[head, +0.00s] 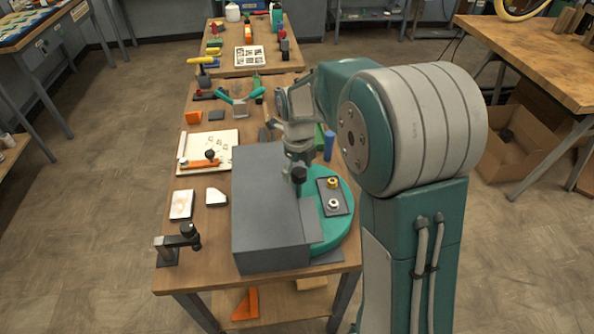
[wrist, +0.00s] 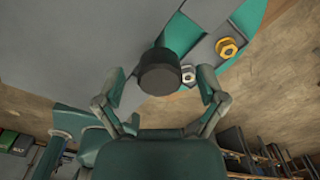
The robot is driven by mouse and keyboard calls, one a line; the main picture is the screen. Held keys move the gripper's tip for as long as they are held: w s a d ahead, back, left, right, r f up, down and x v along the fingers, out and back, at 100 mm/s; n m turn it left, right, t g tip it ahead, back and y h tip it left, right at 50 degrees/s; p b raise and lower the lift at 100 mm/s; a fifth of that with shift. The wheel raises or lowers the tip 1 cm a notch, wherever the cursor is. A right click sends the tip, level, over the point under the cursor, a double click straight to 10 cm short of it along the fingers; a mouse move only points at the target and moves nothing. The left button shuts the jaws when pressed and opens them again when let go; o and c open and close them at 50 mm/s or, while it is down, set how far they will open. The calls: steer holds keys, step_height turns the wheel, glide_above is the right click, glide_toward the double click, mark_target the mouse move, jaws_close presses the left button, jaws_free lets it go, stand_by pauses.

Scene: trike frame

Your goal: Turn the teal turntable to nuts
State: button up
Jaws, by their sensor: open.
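The teal turntable (head: 334,236) stands on the near right of the wooden bench, partly covered by a grey box-shaped housing (head: 270,210). On its exposed part a dark plate holds a gold nut (head: 332,182) and a silver nut (head: 334,204). A black knob (head: 299,174) rises near the housing's right edge. My gripper (head: 298,160) is above it. In the wrist view my gripper (wrist: 161,80) is open, with one finger on each side of the black knob (wrist: 158,68); contact is not clear. The gold nut (wrist: 230,47) and silver nut (wrist: 188,75) show beyond the knob.
A black clamp-like fixture (head: 178,243) stands at the bench's near left corner. Two white pieces (head: 182,205) and a white board (head: 207,152) with an orange tool lie left of the housing. Pliers and small blocks are farther back. Open floor lies left of the bench.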

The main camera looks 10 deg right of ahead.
step_height(320, 180, up, 11)
steer(key=shift+a+r, duration=0.15)
steer(key=shift+r, duration=0.05)
stand_by(0.5)
steer(key=s+d+r+n+t, duration=0.1)
steer(key=s+n+t, duration=0.1)
steer(key=s+n, duration=1)
steer(key=s+d+r+n+t, duration=0.1)
steer(key=s+d+n+t, duration=0.1)
steer(key=s+n, duration=1)
steer(key=n+t, duration=0.1)
steer(key=n, duration=0.4)
steer(key=shift+s+r+t, duration=0.15)
steer(key=shift+r+t, duration=0.15)
